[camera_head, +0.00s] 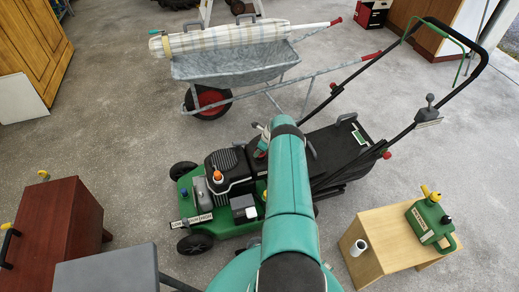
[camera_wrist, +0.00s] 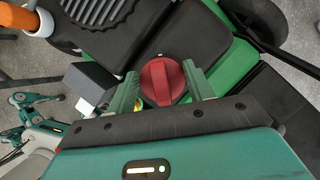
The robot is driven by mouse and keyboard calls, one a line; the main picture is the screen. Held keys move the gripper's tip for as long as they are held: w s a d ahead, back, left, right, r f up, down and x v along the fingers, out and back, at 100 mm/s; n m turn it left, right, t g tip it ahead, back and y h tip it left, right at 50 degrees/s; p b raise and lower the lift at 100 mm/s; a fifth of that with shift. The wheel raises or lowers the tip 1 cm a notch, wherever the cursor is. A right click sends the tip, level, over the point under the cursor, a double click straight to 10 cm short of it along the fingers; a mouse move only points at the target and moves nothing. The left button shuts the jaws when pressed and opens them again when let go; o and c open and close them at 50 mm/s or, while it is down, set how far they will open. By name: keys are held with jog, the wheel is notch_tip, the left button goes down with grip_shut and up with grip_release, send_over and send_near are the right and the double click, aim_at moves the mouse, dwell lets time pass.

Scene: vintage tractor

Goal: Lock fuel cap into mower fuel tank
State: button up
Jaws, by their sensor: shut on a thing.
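The fuel cap (camera_wrist: 163,82) is red and round with a raised grip bar, and it shows in the wrist view. My gripper (camera_wrist: 159,72) is shut on it, with one green finger on each side. The cap sits over the black and green body of the mower (camera_wrist: 205,35). The tank opening is hidden under the cap, so I cannot tell whether the cap is seated or turned.
A grey wheelbarrow (camera_head: 235,62) with a long rolled load stands behind the mower. A red-brown cabinet (camera_head: 62,215) stands at the left. Bare concrete lies between.

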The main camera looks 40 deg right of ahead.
jog(key=shift+f, duration=1.2)
dwell(0.3)
jog(key=shift+o, duration=1)
grip_shut()
jog(key=shift+s+n+y, duration=0.1)
jog(key=shift+n+y, duration=0.3)
jog(key=shift+n, duration=0.6)
jog(key=o, duration=0.9)
grip_release()
jog(key=shift+c, duration=0.2)
jog(key=v, duration=1.3)
jog(key=shift+r, duration=0.45)
